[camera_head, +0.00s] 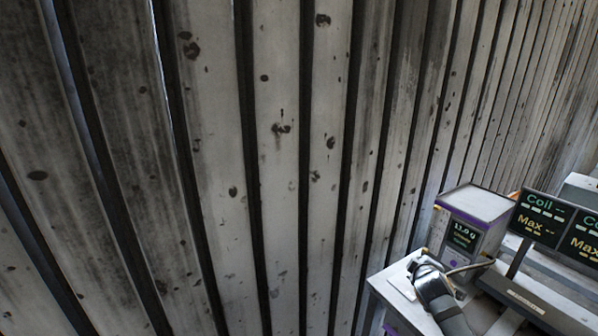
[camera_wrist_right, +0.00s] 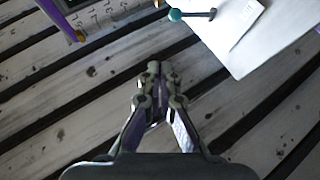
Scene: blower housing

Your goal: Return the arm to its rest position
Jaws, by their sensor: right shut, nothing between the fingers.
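My right gripper (camera_head: 424,266) shows in the lower right of the head view, dark grey, at the near edge of a white bench. In the right wrist view its two fingers come together at the tips (camera_wrist_right: 156,72), shut with nothing between them. Slatted planks show behind the fingers there. My left gripper is in neither view.
A white box with purple trim and a lit display (camera_head: 465,237) stands on the bench (camera_head: 377,284). Dark screens (camera_head: 541,219) stand to its right. A green-ended rod (camera_wrist_right: 190,14) lies by a white surface (camera_wrist_right: 245,50). Worn slats fill the left.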

